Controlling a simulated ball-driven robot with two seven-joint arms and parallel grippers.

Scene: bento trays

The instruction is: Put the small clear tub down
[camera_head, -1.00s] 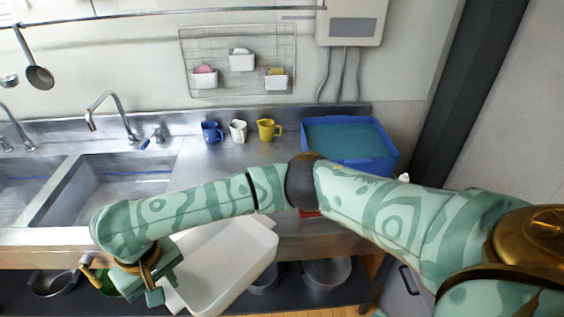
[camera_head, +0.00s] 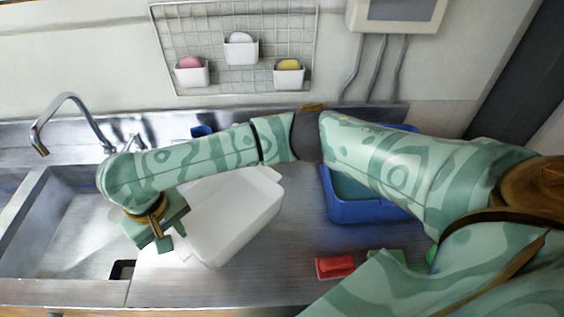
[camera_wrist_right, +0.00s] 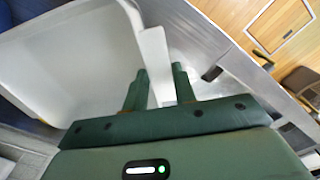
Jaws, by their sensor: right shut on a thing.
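A pale, whitish tub (camera_head: 232,212) is in the middle of the head view, over the steel counter just right of the sink. Its open side faces up. I cannot tell whether its base touches the counter. My right gripper (camera_head: 172,244) is at the tub's left side, shut on its wall. In the right wrist view, the two fingers (camera_wrist_right: 160,88) stand on either side of the tub's wall (camera_wrist_right: 153,55). The tub's inside (camera_wrist_right: 75,70) looks empty there. My left gripper is not in view.
The sink (camera_head: 75,225) lies to the left, with a tap (camera_head: 65,105) behind it. A blue crate (camera_head: 345,208) and a red object (camera_head: 335,267) are to the right. A blue cup (camera_head: 202,130) is mostly hidden behind my arm. Bare counter (camera_head: 270,270) lies in front of the tub.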

